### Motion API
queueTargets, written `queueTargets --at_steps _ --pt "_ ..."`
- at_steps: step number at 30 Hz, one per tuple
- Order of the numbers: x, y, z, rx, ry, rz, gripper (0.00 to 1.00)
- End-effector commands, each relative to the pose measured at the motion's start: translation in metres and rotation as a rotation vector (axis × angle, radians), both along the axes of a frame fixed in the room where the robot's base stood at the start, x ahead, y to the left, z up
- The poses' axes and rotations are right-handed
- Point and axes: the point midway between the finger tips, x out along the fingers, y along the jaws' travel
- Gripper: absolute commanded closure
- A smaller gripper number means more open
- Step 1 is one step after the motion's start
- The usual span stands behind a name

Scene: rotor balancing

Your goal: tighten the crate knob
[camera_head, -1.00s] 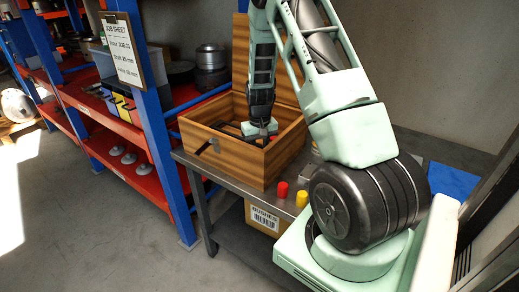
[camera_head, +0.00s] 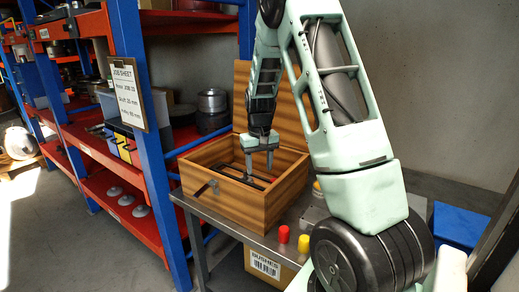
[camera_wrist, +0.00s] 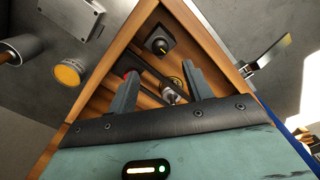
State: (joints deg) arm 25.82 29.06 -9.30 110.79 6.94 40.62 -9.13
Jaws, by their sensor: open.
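An open wooden crate (camera_head: 232,205) stands on a metal bench, its lid (camera_head: 285,110) raised at the back. My gripper (camera_head: 260,168) is open and points down, its fingers over the crate's inside. In the wrist view, a black knob on a square plate (camera_wrist: 160,42) lies inside the crate (camera_wrist: 195,22), beyond the fingertips (camera_wrist: 160,76) and apart from them. A small grey part with a brass-coloured ring (camera_wrist: 171,93) shows between the fingers. Dark bars (camera_wrist: 150,72) cross the crate's inside. I cannot tell for sure which part is the crate knob.
A blue and red shelf rack (camera_head: 165,150) stands close on the left, with a job sheet (camera_head: 127,92). A "BUSHES" box (camera_head: 264,264) is below the bench.

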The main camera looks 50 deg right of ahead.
Motion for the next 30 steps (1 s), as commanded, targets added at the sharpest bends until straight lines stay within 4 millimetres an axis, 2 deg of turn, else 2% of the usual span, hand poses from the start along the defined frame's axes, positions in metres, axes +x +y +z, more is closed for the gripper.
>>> queueTargets --at_steps 6,12,30 --pt "0.0 -0.001 0.045 -0.003 -0.004 -0.001 0.5" --pt "0.001 0.0 0.067 -0.002 -0.003 0.0 0.5" --pt "0.0 0.0 0.071 -0.001 -0.001 -0.001 0.5"
